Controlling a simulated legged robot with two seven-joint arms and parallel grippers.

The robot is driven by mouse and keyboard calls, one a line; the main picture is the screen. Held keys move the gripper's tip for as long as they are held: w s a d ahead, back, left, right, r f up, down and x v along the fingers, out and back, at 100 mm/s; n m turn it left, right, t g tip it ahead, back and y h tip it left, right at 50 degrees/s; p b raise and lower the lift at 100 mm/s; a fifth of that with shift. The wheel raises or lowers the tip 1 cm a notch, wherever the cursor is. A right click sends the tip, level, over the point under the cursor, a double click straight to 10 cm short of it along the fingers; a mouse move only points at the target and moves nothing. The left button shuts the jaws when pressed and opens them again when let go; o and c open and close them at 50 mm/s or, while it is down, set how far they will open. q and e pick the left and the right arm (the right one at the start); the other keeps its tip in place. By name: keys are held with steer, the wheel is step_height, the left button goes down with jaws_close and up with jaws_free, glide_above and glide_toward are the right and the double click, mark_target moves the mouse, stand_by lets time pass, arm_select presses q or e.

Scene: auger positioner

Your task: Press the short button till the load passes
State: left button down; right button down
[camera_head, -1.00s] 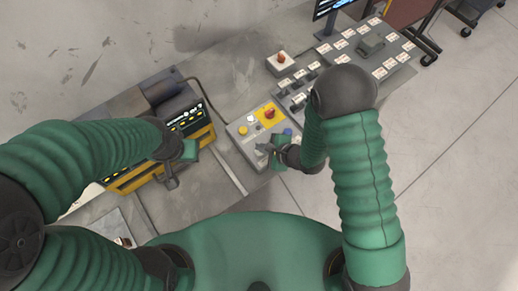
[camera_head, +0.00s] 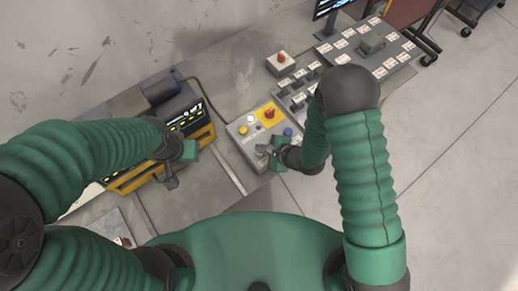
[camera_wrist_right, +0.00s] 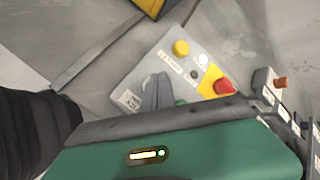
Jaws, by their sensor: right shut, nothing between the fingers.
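A grey control box (camera_head: 240,126) stands on the bench, with a yellow button (camera_wrist_right: 181,47), a white button (camera_wrist_right: 203,60), a small black button (camera_wrist_right: 194,74) and a red mushroom button (camera_wrist_right: 223,86) on a yellow plate. A blue button (camera_head: 288,131) shows at its right end in the head view. I cannot tell which is the short button. My right gripper (camera_head: 262,149) is shut and empty over the box's near part; its fingers (camera_wrist_right: 157,92) also show in the right wrist view. Contact is unclear. My left gripper (camera_head: 171,183) hangs beside the yellow-framed unit, its opening unclear.
The yellow-framed unit (camera_head: 122,187) with a dark panel stands left of the box. A smaller box with a red button (camera_head: 282,58) and a large panel of labelled switches (camera_head: 381,68) lie beyond it. A monitor (camera_head: 330,6) stands behind. Open floor lies at right.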

steer(key=shift+f, duration=0.2)
stand_by(0.4)
steer(key=shift+r, duration=0.1)
steer(key=shift+r+p, duration=0.6)
steer(key=shift+p, duration=0.05)
step_height(320, 180, up, 6)
steer(key=p, duration=0.6)
stand_by(1.3)
